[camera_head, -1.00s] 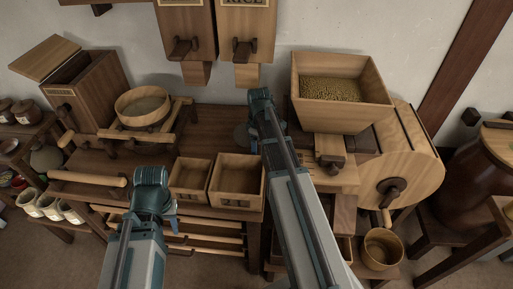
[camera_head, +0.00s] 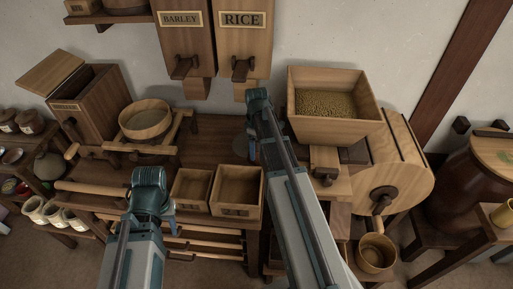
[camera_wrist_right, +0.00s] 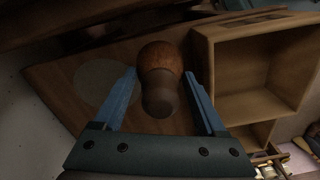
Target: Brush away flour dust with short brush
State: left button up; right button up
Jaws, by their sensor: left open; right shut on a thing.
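In the right wrist view, a round-headed brown wooden handle with a duller lower end, apparently the short brush (camera_wrist_right: 160,78), sits between the blue fingers of my right gripper (camera_wrist_right: 163,100). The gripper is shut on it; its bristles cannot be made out. A pale round patch, apparently the flour dust (camera_wrist_right: 103,83), lies on the wooden top beside the brush. The patch also shows, greyish and partly hidden, in the head view (camera_head: 241,146). There my right gripper (camera_head: 258,106) is over the bench top, hiding the brush. My left gripper (camera_head: 150,190) is open at the bench's front.
Two open wooden boxes (camera_head: 236,190) stand on the bench (camera_head: 207,137) between my arms. A sieve (camera_head: 146,119) on a rack stands at left. A grain hopper (camera_head: 335,126) and mill drum (camera_head: 398,170) stand close at right. Barley and rice chutes (camera_head: 243,45) hang above.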

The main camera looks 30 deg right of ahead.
notch_tip(320, 180, up, 3)
jog(key=p, duration=0.3)
jog(key=shift+r, duration=0.1)
jog(key=shift+f, duration=0.2)
dwell(0.5)
